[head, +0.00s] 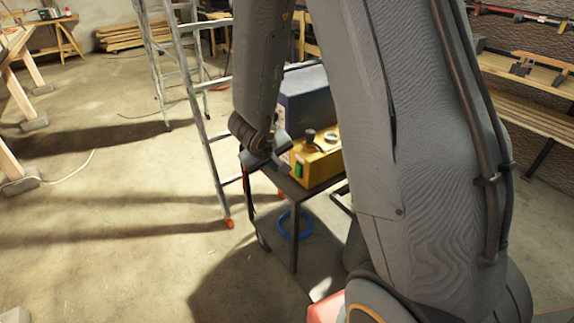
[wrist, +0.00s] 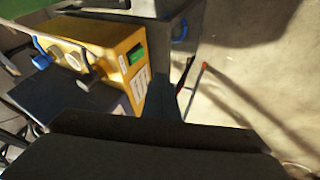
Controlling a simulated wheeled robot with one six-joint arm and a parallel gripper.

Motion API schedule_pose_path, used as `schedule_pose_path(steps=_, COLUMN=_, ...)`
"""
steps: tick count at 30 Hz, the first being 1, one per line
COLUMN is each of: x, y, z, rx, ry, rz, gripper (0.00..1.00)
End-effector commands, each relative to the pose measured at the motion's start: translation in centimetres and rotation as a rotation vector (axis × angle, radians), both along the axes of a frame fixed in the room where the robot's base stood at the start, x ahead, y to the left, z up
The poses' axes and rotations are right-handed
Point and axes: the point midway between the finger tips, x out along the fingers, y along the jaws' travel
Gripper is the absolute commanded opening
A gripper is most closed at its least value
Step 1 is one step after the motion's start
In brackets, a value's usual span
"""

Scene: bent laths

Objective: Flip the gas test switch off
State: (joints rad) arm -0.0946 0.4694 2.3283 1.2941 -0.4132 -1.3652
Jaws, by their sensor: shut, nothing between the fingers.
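A yellow box (head: 322,163) stands on a small dark table, with a green rocker switch (head: 298,170) low on its front face. The switch also shows as a green patch in the wrist view (wrist: 137,54), above white labels on the same face. I cannot tell which way the rocker is tipped. My gripper (head: 282,165) is shut and empty, just left of the switch in the head view.
A dark knob (head: 310,135) stands on top of the yellow box. A blue-grey case (head: 306,98) is behind it. A metal ladder (head: 205,120) stands close on the left. A blue ring (head: 293,225) lies below the table. Floor at the left is open.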

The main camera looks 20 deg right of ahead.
Motion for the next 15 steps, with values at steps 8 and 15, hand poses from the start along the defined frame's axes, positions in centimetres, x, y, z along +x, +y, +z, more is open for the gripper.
schedule_pose_path(steps=8, x=-0.13, y=-0.35, z=-0.21, rx=-0.023, ry=0.011, rz=-0.005, gripper=0.0)
schedule_pose_path(steps=15, x=0.03, y=-0.51, z=-0.56, rx=-0.022, ry=0.012, rz=-0.005, gripper=0.0)
